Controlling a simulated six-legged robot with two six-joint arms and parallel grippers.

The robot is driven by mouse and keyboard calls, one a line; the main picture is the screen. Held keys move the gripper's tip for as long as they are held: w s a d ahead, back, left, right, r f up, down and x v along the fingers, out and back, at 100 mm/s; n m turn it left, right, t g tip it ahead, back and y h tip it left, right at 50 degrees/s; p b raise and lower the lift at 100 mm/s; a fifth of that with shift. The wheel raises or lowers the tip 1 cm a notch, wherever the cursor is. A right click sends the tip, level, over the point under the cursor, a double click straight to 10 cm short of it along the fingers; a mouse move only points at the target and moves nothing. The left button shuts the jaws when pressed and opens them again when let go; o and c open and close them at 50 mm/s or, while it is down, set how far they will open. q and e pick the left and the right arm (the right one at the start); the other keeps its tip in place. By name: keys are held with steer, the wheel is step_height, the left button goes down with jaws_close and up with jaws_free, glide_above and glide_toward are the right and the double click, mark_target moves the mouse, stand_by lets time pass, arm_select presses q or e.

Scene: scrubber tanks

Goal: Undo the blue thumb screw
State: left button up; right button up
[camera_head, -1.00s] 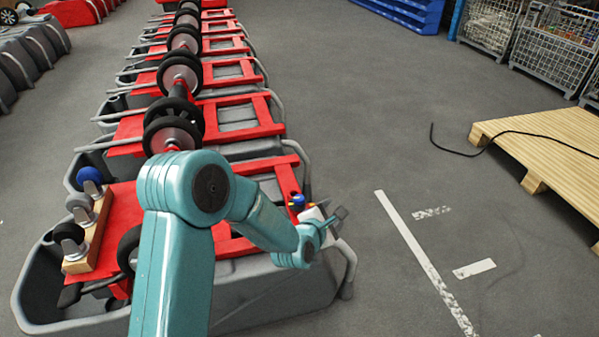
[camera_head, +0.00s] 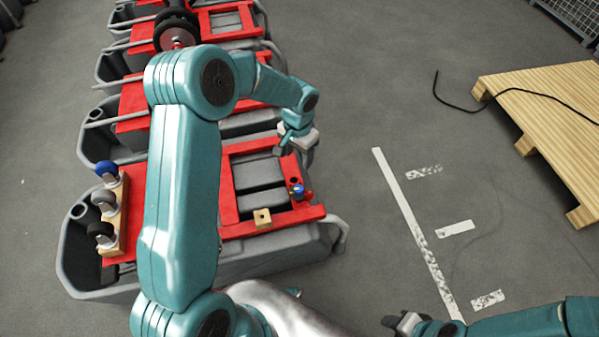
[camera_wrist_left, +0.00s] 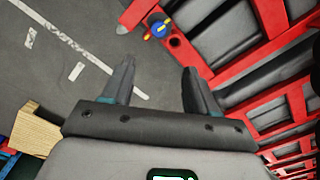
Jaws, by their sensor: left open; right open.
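The blue thumb screw (camera_head: 297,189) sits at the right front corner of the nearest tank's red frame (camera_head: 235,205), with small red and yellow parts around it. It also shows at the top of the left wrist view (camera_wrist_left: 156,28), beyond the fingertips and beside a dark hole. My left gripper (camera_head: 286,150) is open and empty, behind the screw in the head view and apart from it. Its two spread fingers show in the left wrist view (camera_wrist_left: 158,64). My right gripper (camera_head: 392,325) is open at the bottom edge, apart from the tank.
A small wooden block (camera_head: 262,218) with a hole sits on the frame's front bar. A wooden rack (camera_head: 115,215) with blue, grey and black casters stands at left. More tanks run behind. A pallet (camera_head: 545,105) with a black cable lies right; floor between is clear.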

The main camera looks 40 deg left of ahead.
mark_target(299, 188)
arm_select(q)
steer(key=f, duration=1.6)
steer(key=shift+s+d+b, duration=0.2)
steer(key=shift+b, duration=0.1)
steer(key=c, duration=1.1)
